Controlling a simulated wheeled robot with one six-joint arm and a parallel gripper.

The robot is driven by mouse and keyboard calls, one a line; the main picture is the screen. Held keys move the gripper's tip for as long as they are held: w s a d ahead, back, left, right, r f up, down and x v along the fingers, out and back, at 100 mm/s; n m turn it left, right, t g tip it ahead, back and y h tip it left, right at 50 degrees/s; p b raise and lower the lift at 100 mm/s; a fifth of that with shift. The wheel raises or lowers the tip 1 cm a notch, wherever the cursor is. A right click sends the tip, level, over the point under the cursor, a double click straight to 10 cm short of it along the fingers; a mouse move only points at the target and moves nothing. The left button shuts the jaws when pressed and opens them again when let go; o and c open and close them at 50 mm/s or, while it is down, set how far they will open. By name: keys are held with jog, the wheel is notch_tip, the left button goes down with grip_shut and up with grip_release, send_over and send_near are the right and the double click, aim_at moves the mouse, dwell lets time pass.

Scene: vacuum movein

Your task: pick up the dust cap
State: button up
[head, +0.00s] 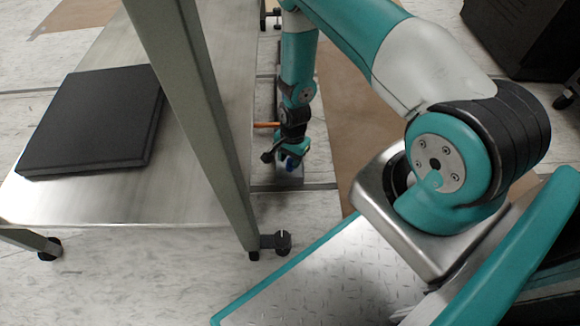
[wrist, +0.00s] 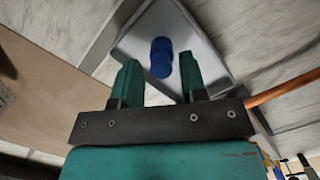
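The dust cap (wrist: 161,57) is a small blue cylinder. In the wrist view it stands on a grey metal surface (wrist: 205,48), ahead of and between my fingertips, closer to the right finger. My gripper (wrist: 158,66) is open, with two teal fingers apart and nothing clamped between them. I cannot tell how far the fingertips are above or in front of the cap. In the head view my gripper (head: 282,155) points down beside the bench leg, with a bit of blue (head: 291,163) at its tip. The arm hides most of the cap there.
A steel bench (head: 190,190) with a black slab (head: 95,118) stands left of my arm, its slanted leg (head: 205,120) close by. An orange rod (head: 267,125) sits near my gripper and also shows in the wrist view (wrist: 285,90). A black cabinet (head: 525,35) is at upper right.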

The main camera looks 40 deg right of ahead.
aim_at(290, 160)
jog(key=f+b, duration=0.1)
jog(key=f, duration=0.2)
jog(key=shift+a+f+b, duration=0.2)
jog(key=shift+b, duration=0.2)
jog(key=shift+r, duration=0.1)
jog(key=c, duration=0.6)
jog(key=shift+c, duration=0.2)
